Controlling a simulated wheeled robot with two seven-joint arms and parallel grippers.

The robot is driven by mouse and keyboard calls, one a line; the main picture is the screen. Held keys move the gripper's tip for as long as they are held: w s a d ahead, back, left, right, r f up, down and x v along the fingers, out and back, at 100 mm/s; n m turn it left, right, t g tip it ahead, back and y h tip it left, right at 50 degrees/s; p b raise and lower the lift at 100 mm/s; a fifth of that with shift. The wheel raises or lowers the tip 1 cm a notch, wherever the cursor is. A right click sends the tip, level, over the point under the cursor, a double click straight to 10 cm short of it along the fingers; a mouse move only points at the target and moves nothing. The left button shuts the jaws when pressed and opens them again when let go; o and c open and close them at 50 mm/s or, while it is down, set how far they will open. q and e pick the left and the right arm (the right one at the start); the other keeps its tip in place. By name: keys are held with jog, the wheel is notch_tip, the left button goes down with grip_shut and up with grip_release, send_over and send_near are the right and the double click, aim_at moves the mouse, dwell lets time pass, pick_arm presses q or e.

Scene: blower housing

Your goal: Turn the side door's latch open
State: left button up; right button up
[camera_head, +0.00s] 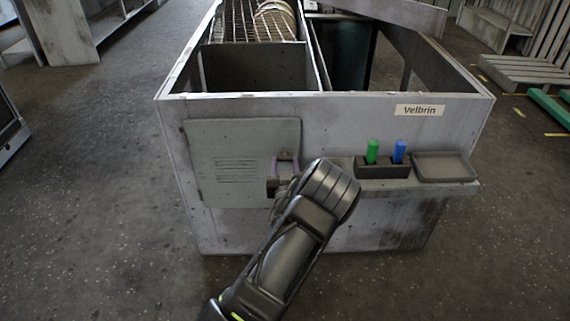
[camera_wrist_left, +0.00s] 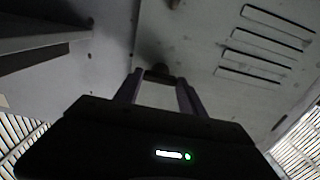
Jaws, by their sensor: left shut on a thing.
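The side door (camera_head: 230,140) is a grey-green panel with louvre slits on the housing's near wall, and it looks closed. It also shows in the left wrist view (camera_wrist_left: 225,65) with its slots at the right. The latch (camera_head: 285,156) sits at the door's right edge. In the left wrist view it is a small dark piece (camera_wrist_left: 159,72) between the fingertips. My left gripper (camera_head: 284,168) reaches up to the latch, its purple fingers shut on it. My arm hides part of the wall below. The latch's exact angle is hard to tell. My right gripper is not in view.
The blower housing (camera_head: 450,120) is a large open-topped box labelled Velbrin. The floor (camera_head: 90,200) to the left is clear.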

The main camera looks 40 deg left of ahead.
pick_arm(q)
jog(key=shift+c, duration=1.3)
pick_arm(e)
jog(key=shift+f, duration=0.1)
pick_arm(q)
jog(key=n+b, duration=0.3)
jog(key=shift+a+f, duration=0.1)
jog(key=shift+f, duration=0.1)
jog(key=shift+r+n+b, duration=0.1)
jog(key=shift+n+b, duration=7.5)
jog(key=shift+b, duration=3)
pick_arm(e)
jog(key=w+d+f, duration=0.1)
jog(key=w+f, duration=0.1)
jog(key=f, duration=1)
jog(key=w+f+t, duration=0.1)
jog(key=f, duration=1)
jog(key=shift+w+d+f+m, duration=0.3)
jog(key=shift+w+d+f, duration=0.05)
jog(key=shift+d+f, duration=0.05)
